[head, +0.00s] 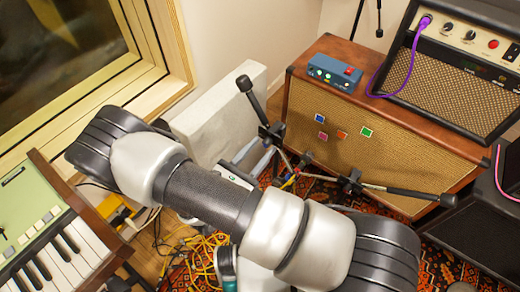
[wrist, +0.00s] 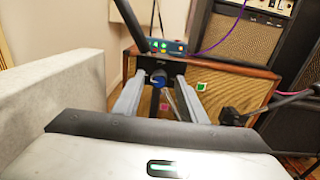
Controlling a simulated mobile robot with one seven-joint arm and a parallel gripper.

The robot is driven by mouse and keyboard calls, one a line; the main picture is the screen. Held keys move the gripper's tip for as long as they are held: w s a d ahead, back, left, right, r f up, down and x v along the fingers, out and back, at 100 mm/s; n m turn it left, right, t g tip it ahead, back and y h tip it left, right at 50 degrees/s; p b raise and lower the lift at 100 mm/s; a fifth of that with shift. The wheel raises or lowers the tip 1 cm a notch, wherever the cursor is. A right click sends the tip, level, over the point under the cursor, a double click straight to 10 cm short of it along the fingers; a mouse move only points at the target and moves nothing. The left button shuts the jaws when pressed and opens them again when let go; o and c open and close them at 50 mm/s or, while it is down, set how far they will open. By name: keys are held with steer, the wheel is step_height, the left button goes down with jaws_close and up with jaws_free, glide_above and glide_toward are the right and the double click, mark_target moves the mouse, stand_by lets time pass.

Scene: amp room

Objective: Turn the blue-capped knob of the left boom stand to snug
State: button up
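The left boom stand (head: 272,132) is black, with its boom end (head: 244,84) pointing up and left in the head view. In the wrist view its blue-capped knob (wrist: 158,77) sits between the tips of my gripper (wrist: 160,84). The two grey fingers are apart, one on each side of the knob, with visible gaps. I cannot tell how deep the knob is between them. In the head view my gripper (head: 256,161) is just below the stand's joint, partly hidden by my arm. The knob's cap is not clearly visible there.
A second boom stand (head: 350,184) stands to the right, its boom reaching right. Behind is a brown speaker cabinet (head: 310,115) with a blue pedal box (head: 334,72) on top. A pale panel (head: 215,122) is close on the left. Yellow cables (head: 203,260) lie on the floor.

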jaws_close()
steer(key=shift+m, duration=0.3)
steer(key=m+b, duration=0.1)
steer(key=m, duration=0.2)
steer(key=shift+f+m, duration=0.1)
steer(key=shift+m, duration=0.3)
steer(key=m+b, duration=0.1)
steer(key=m, duration=0.3)
steer(key=shift+m, duration=0.3)
steer(key=m+b, duration=0.1)
steer(key=m, duration=0.3)
steer(key=shift+f+m, duration=0.15)
steer(key=shift+m, duration=0.15)
steer(key=m, duration=0.4)
steer(key=shift+d+b, duration=0.1)
steer(key=shift+b, duration=0.25)
steer(key=shift+m+h, duration=0.3)
steer(key=shift+m, duration=0.1)
